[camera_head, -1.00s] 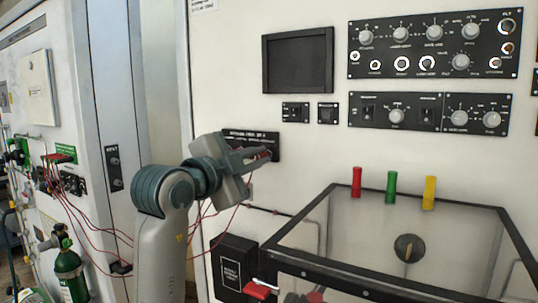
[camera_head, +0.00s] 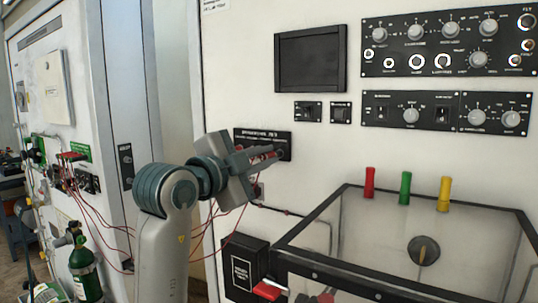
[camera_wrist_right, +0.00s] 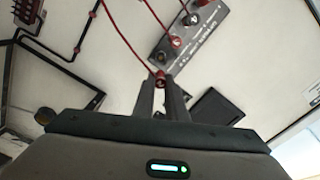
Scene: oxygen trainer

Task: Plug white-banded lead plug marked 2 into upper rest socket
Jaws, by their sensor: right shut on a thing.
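My right gripper (camera_head: 280,154) is in front of the black labelled socket panel (camera_head: 250,135) on the white wall. In the right wrist view its fingers (camera_wrist_right: 162,92) are shut on a small red lead plug (camera_wrist_right: 160,77). A red lead runs up from this plug. I cannot make out a white band or a number on it. The socket panel (camera_wrist_right: 207,38) shows beyond the fingertips, with several round sockets or plugs in a row and a second red lead. The held plug looks apart from the panel. I cannot tell which socket is the upper rest one. My left gripper is not in view.
A clear box with a black frame (camera_head: 420,202) stands at the lower right, with red (camera_head: 369,183), green (camera_head: 405,188) and yellow (camera_head: 445,192) pegs behind it. A black box (camera_head: 243,262) sits below the gripper. Red leads (camera_head: 92,212) hang at the left.

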